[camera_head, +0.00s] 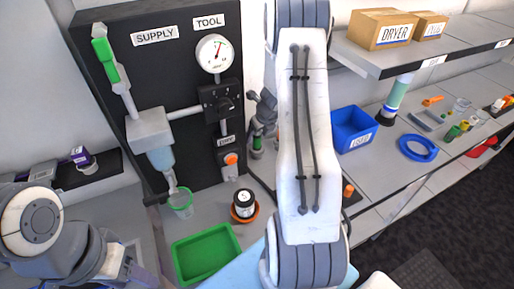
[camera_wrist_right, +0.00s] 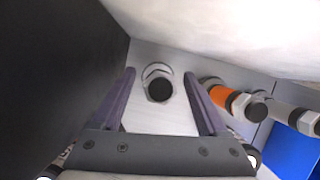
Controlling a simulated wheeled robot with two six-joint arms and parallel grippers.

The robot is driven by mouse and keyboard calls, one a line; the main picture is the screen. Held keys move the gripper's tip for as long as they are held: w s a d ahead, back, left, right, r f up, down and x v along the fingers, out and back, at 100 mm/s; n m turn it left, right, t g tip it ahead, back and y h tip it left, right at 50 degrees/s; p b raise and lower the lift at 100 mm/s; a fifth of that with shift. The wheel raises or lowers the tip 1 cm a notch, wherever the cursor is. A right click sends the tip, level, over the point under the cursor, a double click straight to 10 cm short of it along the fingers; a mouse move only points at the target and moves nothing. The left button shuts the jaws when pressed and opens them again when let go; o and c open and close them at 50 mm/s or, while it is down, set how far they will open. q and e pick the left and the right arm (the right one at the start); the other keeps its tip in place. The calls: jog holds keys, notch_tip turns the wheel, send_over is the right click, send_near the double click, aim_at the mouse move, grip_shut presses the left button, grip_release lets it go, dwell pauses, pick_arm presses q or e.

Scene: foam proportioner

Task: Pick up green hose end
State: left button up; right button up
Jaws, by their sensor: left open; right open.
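A small green piece (camera_head: 257,143), which looks like the green hose end, stands beside the right edge of the black panel, partly hidden by my right gripper. My right gripper (camera_head: 264,108) is above it, pointing down. In the right wrist view its two fingers (camera_wrist_right: 163,95) are apart, with a grey round fitting with a dark centre (camera_wrist_right: 158,85) showing between them, not gripped. No green shows on that fitting from this angle. My left gripper (camera_head: 125,272) is low at the left, empty, its fingertips hard to make out.
An orange-banded fitting (camera_wrist_right: 225,97) and a grey fitting (camera_wrist_right: 290,115) stand close right of my right fingers. The black panel (camera_head: 185,95) is close on the left.

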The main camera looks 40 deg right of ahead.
grip_shut()
dwell(1.4)
